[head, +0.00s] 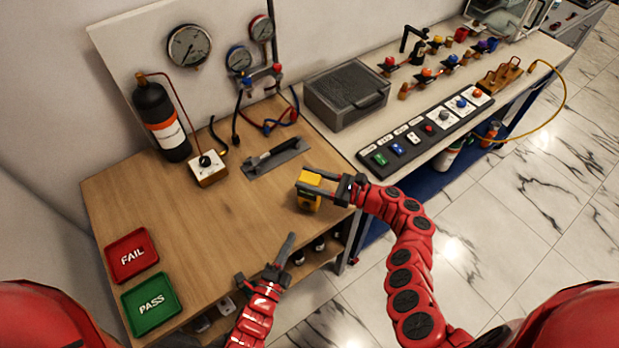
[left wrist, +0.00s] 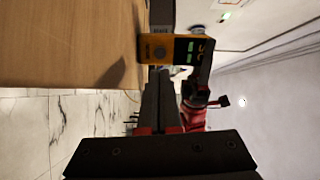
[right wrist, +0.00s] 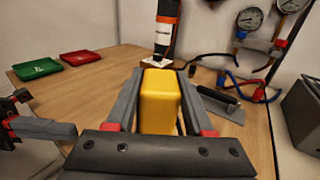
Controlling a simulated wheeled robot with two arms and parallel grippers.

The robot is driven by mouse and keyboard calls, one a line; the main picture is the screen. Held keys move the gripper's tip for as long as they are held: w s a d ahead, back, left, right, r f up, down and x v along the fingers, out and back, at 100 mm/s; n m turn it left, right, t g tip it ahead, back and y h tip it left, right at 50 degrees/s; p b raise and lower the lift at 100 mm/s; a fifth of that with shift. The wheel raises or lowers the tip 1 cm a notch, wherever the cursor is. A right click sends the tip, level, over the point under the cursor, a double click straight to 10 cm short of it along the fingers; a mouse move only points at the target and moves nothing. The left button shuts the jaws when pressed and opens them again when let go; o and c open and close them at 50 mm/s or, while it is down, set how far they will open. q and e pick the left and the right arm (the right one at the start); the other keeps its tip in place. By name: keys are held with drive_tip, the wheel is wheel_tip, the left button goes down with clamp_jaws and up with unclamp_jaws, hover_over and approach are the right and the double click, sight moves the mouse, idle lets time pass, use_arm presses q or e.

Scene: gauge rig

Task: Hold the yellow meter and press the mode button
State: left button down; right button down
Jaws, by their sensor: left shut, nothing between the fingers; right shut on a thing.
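The yellow meter (head: 309,200) is held above the wooden bench near its front edge. My right gripper (head: 303,179) is shut on it; in the right wrist view the yellow body (right wrist: 160,100) sits between both fingers. My left gripper (head: 291,237) is shut and empty, below the meter in the head view.
A red FAIL tray (head: 132,256) and a green PASS tray (head: 151,303) lie at the bench's left. A flat grey tool (head: 277,156), a valve box (head: 208,170) and a black cylinder (head: 161,120) stand behind. The bench middle is clear. A button panel (head: 425,135) is at the right.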

sight(306, 205)
idle(0.8)
use_arm(q)
drive_tip(key=m, duration=0.1)
drive_tip(key=w+m+g+y, duration=0.1)
drive_tip(key=w+m+g, duration=0.1)
drive_tip(key=shift+w+d+f, duration=0.1)
drive_tip(key=shift+d+f, duration=0.2)
drive_tip(key=shift+d, duration=0.1)
drive_tip(key=shift+w+m+g+y, duration=0.25)
drive_tip(key=shift+m+g+y, duration=0.15)
drive_tip(key=shift+m, duration=0.4)
drive_tip(key=shift+m+g+y, duration=0.4)
drive_tip(key=shift+m, duration=0.3)
drive_tip(key=shift+s+r+m+g+y, duration=0.15)
drive_tip(key=shift+m+g+y, duration=0.2)
drive_tip(key=shift+m, duration=0.25)
drive_tip(key=shift+s+r+m+g+y, duration=0.15)
drive_tip(key=shift+m+g+y, duration=0.2)
drive_tip(key=shift+m, duration=0.25)
drive_tip(key=shift+s+a+r+m+g+y, duration=0.25)
drive_tip(key=shift+s+m+g+y, duration=0.15)
drive_tip(key=shift+s+m+g, duration=0.15)
drive_tip(key=shift+s+a+r+m+g+y, duration=0.1)
drive_tip(key=shift+s+r+m+g+y, duration=0.25)
drive_tip(key=shift+m, duration=0.3)
drive_tip(key=shift+s+a+m+g+y, duration=0.2)
drive_tip(key=shift+s+m+g+y, duration=0.15)
drive_tip(key=shift+s, duration=0.35)
